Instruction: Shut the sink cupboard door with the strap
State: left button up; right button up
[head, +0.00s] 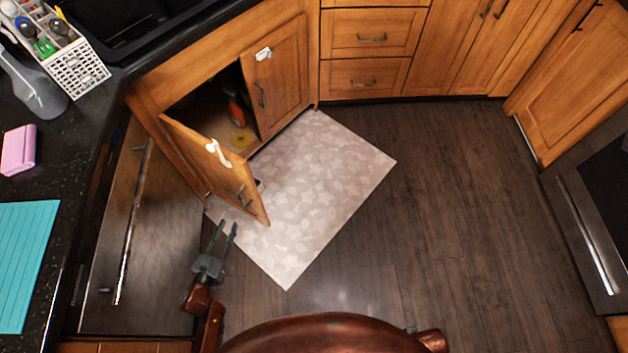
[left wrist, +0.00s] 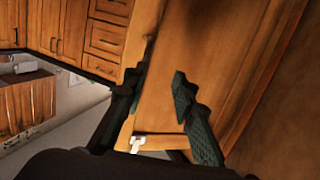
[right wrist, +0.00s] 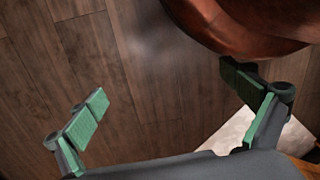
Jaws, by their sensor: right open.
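The left sink cupboard door (head: 222,175) stands swung open over the mat, with a white strap (head: 217,152) on its upper part and a dark handle (head: 241,195). The right cupboard door (head: 277,78) carries a small white catch (head: 263,54). The opening between the doors is dark inside. My left gripper (head: 228,225) is open just in front of the left door's free lower end. In the left wrist view its fingers (left wrist: 160,75) are apart close to a wooden door panel (left wrist: 200,45); I cannot tell if they touch it. My right gripper (right wrist: 165,85) is open and empty above the floor.
A pale leaf-patterned mat (head: 320,165) lies before the cupboard. An orange item (head: 238,110) stands inside the cupboard. A dishwasher front (head: 145,230) is at the left, drawers (head: 370,75) at the back and an oven (head: 600,220) at the right. The middle floor is clear.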

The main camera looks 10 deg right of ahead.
pick_arm(q)
jog(key=shift+m+t+h, duration=0.4)
jog(key=shift+m+h, duration=0.2)
jog(key=shift+h, duration=0.3)
jog(key=w+d+r+b, duration=0.1)
jog(key=w+r, duration=0.1)
jog(key=w+d+r+b, duration=0.1)
jog(key=d+r, duration=0.1)
jog(key=shift+w+d, duration=0.25)
jog(key=shift+w, duration=0.1)
pick_arm(e)
notch_tip(320, 180, up, 5)
pick_arm(q)
jog(key=b, duration=0.2)
send_over(245, 207)
jog(key=shift+w+a, duration=0.15)
jog(key=shift+w, duration=0.1)
pick_arm(e)
jog(key=w+a+f+t+y, duration=0.1)
jog(key=w+a+f, duration=0.2)
jog(key=w, duration=0.1)
jog(key=shift+f+t, duration=0.4)
pick_arm(q)
jog(key=shift+c, duration=0.2)
grip_shut()
